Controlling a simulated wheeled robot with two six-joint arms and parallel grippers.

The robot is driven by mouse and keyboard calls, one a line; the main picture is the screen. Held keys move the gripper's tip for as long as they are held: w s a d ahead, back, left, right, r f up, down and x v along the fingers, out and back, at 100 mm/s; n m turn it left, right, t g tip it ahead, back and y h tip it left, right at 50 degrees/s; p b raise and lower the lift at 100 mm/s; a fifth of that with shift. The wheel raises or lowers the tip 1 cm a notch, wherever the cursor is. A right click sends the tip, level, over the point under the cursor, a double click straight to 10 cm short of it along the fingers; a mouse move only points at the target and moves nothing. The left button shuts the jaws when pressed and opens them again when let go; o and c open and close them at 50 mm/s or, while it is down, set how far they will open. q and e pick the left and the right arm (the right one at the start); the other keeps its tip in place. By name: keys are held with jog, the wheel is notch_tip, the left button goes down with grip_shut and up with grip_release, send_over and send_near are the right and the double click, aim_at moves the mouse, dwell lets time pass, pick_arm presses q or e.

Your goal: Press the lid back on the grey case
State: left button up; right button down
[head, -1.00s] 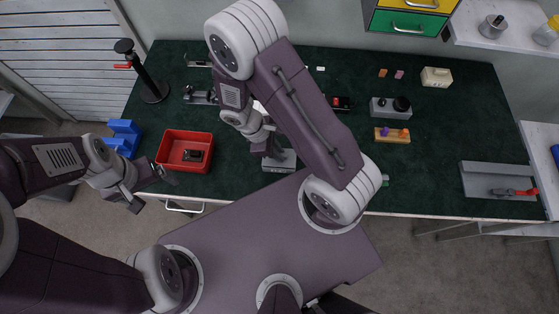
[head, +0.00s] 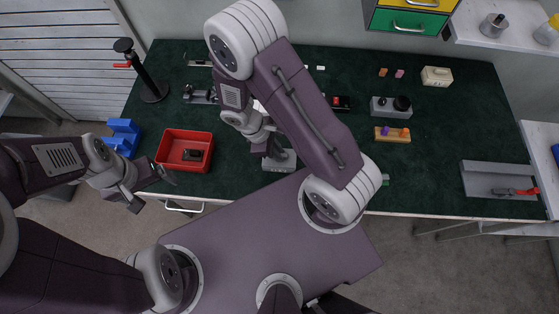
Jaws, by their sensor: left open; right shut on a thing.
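The grey case (head: 284,164) is on the green bench near its front edge, below my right gripper. It is partly hidden by the gripper and arm. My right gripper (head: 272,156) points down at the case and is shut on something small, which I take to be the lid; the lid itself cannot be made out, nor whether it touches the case. My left gripper (head: 152,192) is open and empty, in front of the bench's front edge, below the red bin.
A red bin (head: 171,167) holds a dark part. A blue stand (head: 124,138) and black post (head: 152,92) are at left. A grey box with a black knob (head: 382,112), a wooden block (head: 382,136) and a grey tray (head: 480,187) are at right.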

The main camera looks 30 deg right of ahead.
jog(key=shift+f, duration=0.15)
jog(key=c, duration=1.3)
grip_release()
jog(key=shift+c, duration=0.2)
jog(key=v, duration=0.9)
